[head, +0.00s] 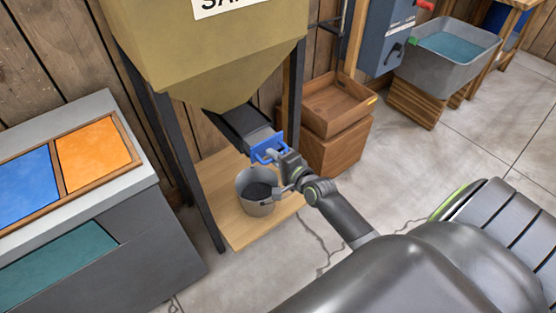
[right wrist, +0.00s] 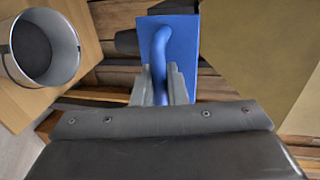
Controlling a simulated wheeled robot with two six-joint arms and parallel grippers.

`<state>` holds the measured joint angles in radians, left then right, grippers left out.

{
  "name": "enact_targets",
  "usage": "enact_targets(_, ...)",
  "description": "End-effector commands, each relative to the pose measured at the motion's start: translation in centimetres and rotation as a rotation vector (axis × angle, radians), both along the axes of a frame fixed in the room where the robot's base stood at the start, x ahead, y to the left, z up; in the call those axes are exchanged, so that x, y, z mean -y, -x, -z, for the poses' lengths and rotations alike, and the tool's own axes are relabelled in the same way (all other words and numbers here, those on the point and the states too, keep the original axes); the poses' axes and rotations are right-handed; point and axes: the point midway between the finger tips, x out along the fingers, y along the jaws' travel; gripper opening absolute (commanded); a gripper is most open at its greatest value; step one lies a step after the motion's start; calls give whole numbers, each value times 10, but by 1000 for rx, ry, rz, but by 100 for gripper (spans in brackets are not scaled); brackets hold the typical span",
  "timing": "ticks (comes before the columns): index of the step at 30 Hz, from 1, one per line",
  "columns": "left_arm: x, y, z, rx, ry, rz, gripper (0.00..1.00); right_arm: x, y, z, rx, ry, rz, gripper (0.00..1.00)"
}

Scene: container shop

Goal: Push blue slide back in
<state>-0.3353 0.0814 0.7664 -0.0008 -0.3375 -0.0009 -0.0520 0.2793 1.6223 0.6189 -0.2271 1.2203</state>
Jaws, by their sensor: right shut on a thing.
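The blue slide (head: 267,147) is a flat blue plate with a loop handle at the mouth of the dark chute (head: 243,126) under the hopper. My right gripper (head: 281,160) is at the slide's handle. In the right wrist view the blue slide (right wrist: 178,50) fills the upper middle, and its curved handle runs down between my right gripper's fingers (right wrist: 163,88). The fingers are shut on the handle. How far the slide sits inside the chute is hard to tell. My left gripper is not in view.
A grey bucket (head: 259,207) with dark contents stands on the wooden board (head: 240,237) below the chute. The tan hopper (head: 205,50) stands on dark legs. Wooden crates (head: 337,104) are right of it. A grey counter (head: 150,215) is at left. Floor at right is partly clear.

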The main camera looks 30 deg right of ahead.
Motion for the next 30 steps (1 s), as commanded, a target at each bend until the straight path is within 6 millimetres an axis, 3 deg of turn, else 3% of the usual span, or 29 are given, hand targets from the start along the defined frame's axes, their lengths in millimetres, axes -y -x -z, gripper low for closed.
enact_targets(3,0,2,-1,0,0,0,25,-3,-26,-3,6,1,0,0)
enact_targets(9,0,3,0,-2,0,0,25,-4,-51,-1,3,1,0,0)
enact_targets(20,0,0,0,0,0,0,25,-5,-57,-3,6,1,0,0)
enact_targets(21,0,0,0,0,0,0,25,-5,-57,-3,7,0,0,15)
enact_targets(24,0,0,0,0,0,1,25,-5,-57,-3,7,0,0,28)
enact_targets(30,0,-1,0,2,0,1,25,-5,-56,-2,4,1,0,30)
